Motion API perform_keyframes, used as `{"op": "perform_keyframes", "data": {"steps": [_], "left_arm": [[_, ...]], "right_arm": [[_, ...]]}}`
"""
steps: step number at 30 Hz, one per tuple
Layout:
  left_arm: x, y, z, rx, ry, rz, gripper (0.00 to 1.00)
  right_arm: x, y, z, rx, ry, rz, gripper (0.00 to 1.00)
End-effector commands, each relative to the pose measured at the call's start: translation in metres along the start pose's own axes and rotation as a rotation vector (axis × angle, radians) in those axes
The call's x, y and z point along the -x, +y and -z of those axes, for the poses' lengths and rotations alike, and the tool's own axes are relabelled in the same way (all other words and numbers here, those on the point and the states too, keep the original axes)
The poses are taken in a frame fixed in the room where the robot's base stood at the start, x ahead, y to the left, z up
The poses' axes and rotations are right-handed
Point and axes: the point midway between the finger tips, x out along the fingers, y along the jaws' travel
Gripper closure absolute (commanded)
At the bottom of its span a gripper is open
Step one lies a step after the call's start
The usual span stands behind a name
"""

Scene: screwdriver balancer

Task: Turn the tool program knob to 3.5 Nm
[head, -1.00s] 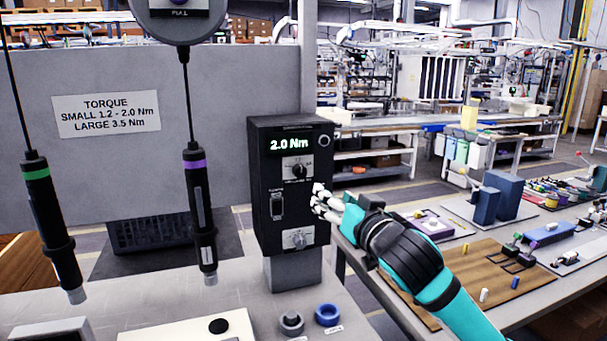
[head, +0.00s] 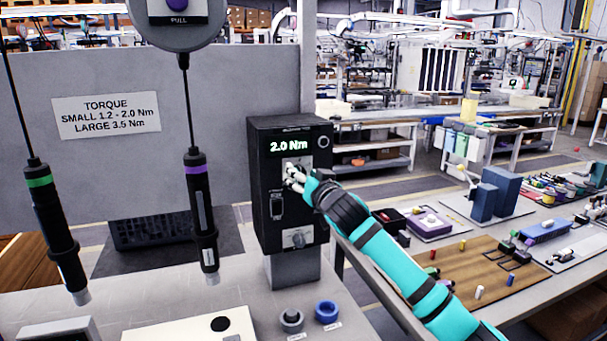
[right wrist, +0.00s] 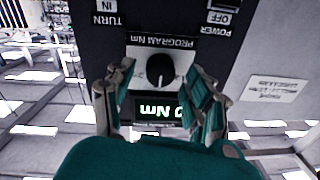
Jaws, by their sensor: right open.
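The black controller box (head: 260,190) stands on a grey foot on the bench. Its display (head: 289,145) reads 2.0 Nm. In the right wrist view the program knob (right wrist: 160,70) is round and black with a white pointer line, below an upside-down "PROGRAM Nm" label. My right gripper (head: 290,174) is open in front of that knob and covers it in the head view. In the right wrist view its fingers (right wrist: 150,100) stand on either side of the knob, apart from it; I cannot tell the remaining depth. My left gripper is not in view.
A second, grey knob (head: 298,239) is low on the box, and a power switch (head: 277,205) is at its left. Two hanging screwdrivers, green-banded (head: 55,230) and purple-banded (head: 201,215), are to the left. A torque sign (head: 106,115) is on the panel.

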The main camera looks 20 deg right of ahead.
Motion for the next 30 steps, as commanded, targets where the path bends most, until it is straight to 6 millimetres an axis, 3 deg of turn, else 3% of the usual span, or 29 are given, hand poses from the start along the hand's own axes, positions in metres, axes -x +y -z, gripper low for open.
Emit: {"op": "perform_keyframes", "data": {"steps": [8, 20, 30], "left_arm": [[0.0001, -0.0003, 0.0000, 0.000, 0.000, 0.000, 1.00], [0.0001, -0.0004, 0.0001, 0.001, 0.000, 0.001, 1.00], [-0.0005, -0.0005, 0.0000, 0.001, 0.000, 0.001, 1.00]], "right_arm": [[-0.0008, -0.0002, 0.0000, 0.000, 0.001, 0.001, 0.47], [-0.0006, 0.0001, 0.0001, 0.000, 0.000, 0.000, 1.00], [-0.0006, 0.0002, -0.0004, -0.048, 0.003, 0.000, 1.00]]}}
